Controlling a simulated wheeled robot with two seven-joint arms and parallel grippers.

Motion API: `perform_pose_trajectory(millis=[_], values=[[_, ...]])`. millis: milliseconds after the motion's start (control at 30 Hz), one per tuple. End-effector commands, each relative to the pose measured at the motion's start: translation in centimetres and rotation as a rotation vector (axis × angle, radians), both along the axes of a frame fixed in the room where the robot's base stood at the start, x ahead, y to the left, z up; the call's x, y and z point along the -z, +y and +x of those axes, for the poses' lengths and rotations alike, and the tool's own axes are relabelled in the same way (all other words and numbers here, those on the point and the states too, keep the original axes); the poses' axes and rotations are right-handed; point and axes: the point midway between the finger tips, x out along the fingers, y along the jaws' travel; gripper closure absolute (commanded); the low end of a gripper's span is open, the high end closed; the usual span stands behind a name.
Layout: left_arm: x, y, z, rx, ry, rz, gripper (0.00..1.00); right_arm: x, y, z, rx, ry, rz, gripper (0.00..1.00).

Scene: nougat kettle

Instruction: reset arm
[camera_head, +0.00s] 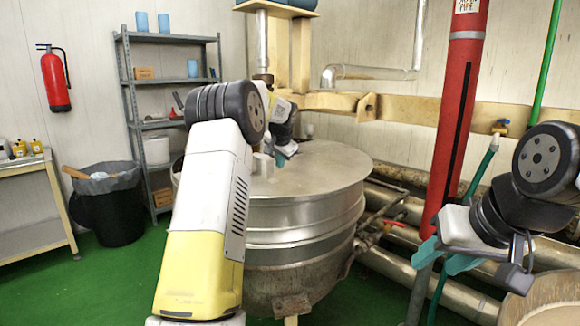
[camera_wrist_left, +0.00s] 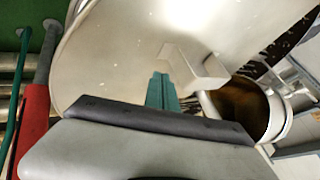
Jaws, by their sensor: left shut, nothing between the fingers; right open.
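The large steel kettle (camera_head: 300,225) stands in the middle with its flat lid (camera_head: 325,165) on top. A pale block-like handle (camera_head: 263,166) stands on the lid; it also shows in the left wrist view (camera_wrist_left: 205,75). My left gripper (camera_head: 286,152) is over the lid near that handle. Its teal fingers (camera_wrist_left: 162,92) are shut with nothing between them, beside the handle; I cannot tell if they touch the lid. My right gripper (camera_head: 442,258) hangs open and empty right of the kettle, in front of the pipes. My left forearm hides part of the kettle's left side.
A red vertical pipe (camera_head: 460,110) stands right of the kettle, with horizontal pipes (camera_head: 395,265) low behind. A round container (camera_head: 550,290) is at bottom right. Shelving (camera_head: 130,95), a black bin (camera_head: 113,215) and a table (camera_head: 30,240) are left. Green floor (camera_head: 105,285) is clear between.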

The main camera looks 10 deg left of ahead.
Motion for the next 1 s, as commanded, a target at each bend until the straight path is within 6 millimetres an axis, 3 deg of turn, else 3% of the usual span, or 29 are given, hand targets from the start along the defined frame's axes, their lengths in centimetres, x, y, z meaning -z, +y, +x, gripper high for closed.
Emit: perform_pose_trajectory(millis=[300,533,633,767,1000], values=[[-4.5,-1.0,-3.5,-0.001,0.004,0.000,1.00,0.0,0.0,0.0,-0.001,0.001,-0.001,0.56],[-6.2,-1.5,-4.9,-0.002,0.007,-0.003,1.00,0.0,0.0,0.0,-0.001,0.001,-0.001,0.56],[-7.2,-1.8,-6.6,-0.009,0.005,-0.026,1.00,0.0,0.0,0.0,-0.001,0.001,-0.001,0.56],[-9.1,-2.7,-11.6,-0.033,0.004,-0.095,1.00,0.0,0.0,0.0,-0.001,0.001,-0.001,0.56],[-10.5,-5.2,-25.1,-0.099,0.015,-0.272,1.00,0.0,0.0,0.0,-0.001,0.001,-0.001,0.56]])
